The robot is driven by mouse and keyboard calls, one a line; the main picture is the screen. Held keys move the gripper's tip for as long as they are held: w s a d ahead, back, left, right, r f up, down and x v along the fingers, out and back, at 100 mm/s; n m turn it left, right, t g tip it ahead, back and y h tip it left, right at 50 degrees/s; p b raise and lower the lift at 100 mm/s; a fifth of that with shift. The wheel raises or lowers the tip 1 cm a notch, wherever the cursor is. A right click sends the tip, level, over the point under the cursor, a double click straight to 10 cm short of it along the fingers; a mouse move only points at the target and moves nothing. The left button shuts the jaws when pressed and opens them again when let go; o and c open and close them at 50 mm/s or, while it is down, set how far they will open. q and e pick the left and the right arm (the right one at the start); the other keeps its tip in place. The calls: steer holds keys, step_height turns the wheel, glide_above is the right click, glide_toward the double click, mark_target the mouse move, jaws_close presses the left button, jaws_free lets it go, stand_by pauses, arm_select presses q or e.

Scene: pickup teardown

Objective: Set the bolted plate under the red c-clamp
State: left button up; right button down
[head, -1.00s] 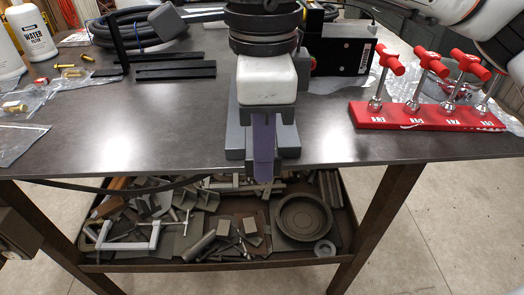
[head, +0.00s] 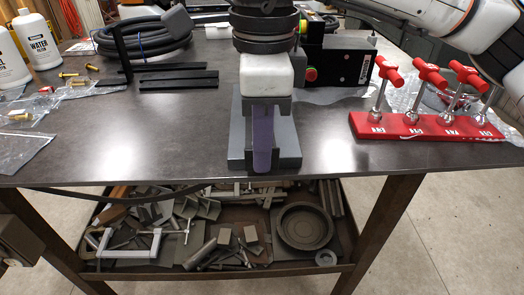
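My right gripper (head: 266,120) comes down from the top centre over the near part of the table. Its white body and dark fingers show. A purple strip (head: 262,145) hangs between the fingers; I cannot tell whether it is gripped. A grey metal piece (head: 237,158) with a flat base and an upright stands directly behind and below the gripper, near the front edge. I cannot tell whether it is the bolted plate. My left gripper is not in view.
A red rack (head: 372,126) with several T-handles stands at the right. A black box (head: 345,62) with buttons, black bars (head: 178,79), a hose (head: 108,45) and white bottles (head: 38,45) lie behind. A lower tray (head: 180,268) holds scrap.

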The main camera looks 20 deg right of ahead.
steer(key=shift+w+d+f, duration=0.3)
steer(key=shift+w, duration=0.25)
steer(key=shift+w+d+f, duration=0.3)
steer(key=shift+w, duration=0.25)
steer(key=shift+w+d, duration=0.35)
steer(key=c, duration=1.8)
jaws_free()
steer(key=shift+c, duration=0.2)
steer(key=shift+p, duration=0.3)
step_height(320, 180, up, 7)
steer(key=p, duration=0.5)
steer(key=shift+w+r, duration=0.15)
steer(key=shift+r, duration=0.05)
